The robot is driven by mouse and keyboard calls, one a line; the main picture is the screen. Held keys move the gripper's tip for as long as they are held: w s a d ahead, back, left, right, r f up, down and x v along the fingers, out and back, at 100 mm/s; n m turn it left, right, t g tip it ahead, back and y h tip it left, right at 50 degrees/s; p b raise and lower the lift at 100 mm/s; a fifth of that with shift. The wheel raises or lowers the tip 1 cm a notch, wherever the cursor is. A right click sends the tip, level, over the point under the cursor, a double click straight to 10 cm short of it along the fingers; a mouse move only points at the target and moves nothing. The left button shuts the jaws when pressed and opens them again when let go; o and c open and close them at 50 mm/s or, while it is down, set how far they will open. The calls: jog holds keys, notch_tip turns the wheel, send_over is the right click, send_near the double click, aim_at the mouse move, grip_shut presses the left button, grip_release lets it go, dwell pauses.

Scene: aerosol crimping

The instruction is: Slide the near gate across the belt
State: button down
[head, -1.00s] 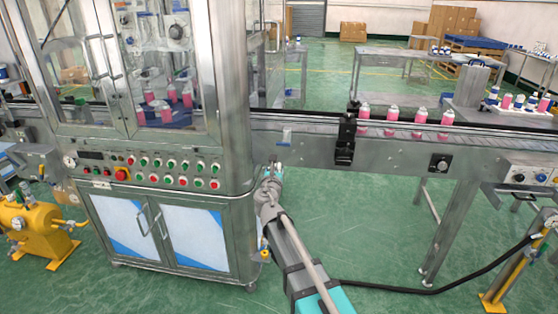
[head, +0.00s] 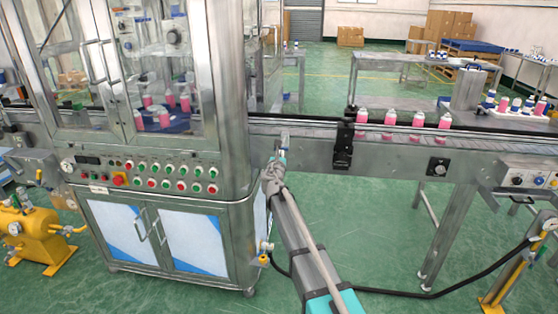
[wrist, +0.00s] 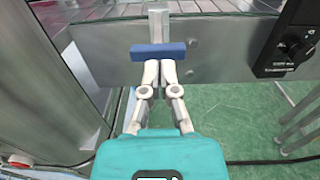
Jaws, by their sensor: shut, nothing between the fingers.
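The near gate is a small upright metal plate (wrist: 158,22) with a blue bar (wrist: 160,50) across its front, at the near side of the belt. In the head view the gate (head: 285,136) shows on the conveyor's near side, just right of the machine cabinet. My gripper (wrist: 160,68) is shut and empty. Its fingertips are at the lower edge of the blue bar; I cannot tell whether they touch it. In the head view my gripper (head: 281,155) is right below the gate.
The steel cabinet (head: 235,100) stands close on the left. A black box unit (head: 343,145) is fixed to the conveyor (head: 400,150) on the right. Several pink cans (head: 389,118) stand on the belt beyond it. Open green floor lies below the conveyor.

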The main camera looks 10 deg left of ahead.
aim_at(283, 145)
jog(key=shift+w, duration=0.6)
jog(key=w, duration=0.6)
jog(key=shift+w, duration=0.25)
jog(key=shift+w+d+r, duration=0.1)
jog(key=shift+w, duration=0.25)
jog(key=s, duration=1.4)
jog(key=shift+s+a, duration=0.25)
jog(key=shift+s, duration=0.15)
